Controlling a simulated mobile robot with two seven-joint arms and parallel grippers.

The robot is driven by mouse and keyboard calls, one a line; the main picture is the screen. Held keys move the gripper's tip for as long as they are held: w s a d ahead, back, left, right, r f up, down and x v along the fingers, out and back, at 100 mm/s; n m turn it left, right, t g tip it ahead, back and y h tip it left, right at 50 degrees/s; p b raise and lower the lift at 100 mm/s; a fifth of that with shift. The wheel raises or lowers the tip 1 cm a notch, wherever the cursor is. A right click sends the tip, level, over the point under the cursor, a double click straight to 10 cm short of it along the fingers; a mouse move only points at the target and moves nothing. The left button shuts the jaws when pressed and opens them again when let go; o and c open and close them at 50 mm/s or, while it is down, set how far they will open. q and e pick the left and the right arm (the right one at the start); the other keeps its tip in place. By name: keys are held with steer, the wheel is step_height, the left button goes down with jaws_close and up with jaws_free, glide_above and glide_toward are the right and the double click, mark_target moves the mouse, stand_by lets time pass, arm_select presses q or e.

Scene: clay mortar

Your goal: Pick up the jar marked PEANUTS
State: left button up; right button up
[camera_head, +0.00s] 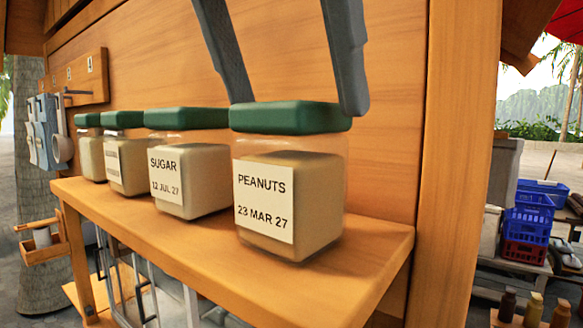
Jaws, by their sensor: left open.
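The jar marked PEANUTS (265,215) is clear with a green lid (290,118) and a white label reading "23 MAR 27". It stands upright at the near right end of a wooden shelf (345,262), with pale brown contents. My left gripper (298,106) comes down from above, open, with its two dark grey fingers apart over the lid. One fingertip is at the lid's back left edge, partly hidden behind it. The other overlaps the lid's right end. I cannot tell whether either touches. My right gripper is not in view.
A SUGAR jar (190,180) stands just left of the PEANUTS jar, with two more green-lidded jars (125,165) (90,158) farther left. A wooden wall (390,150) rises behind the shelf, and a post (455,170) stands at right. Crates (528,222) and bottles are beyond.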

mark_target(302, 146)
arm_select(q)
steer(key=shift+x, duration=0.85)
steer(key=x, duration=0.3)
steer(key=shift+w+p, duration=0.35)
steer(key=shift+p, duration=0.05)
steer(key=shift+w+d+f, duration=0.1)
steer(key=shift+f, duration=0.45)
steer(key=shift+c, duration=0.4)
steer(key=c, duration=1.4)
steer(key=shift+r, duration=0.1)
steer(key=shift+r, duration=0.15)
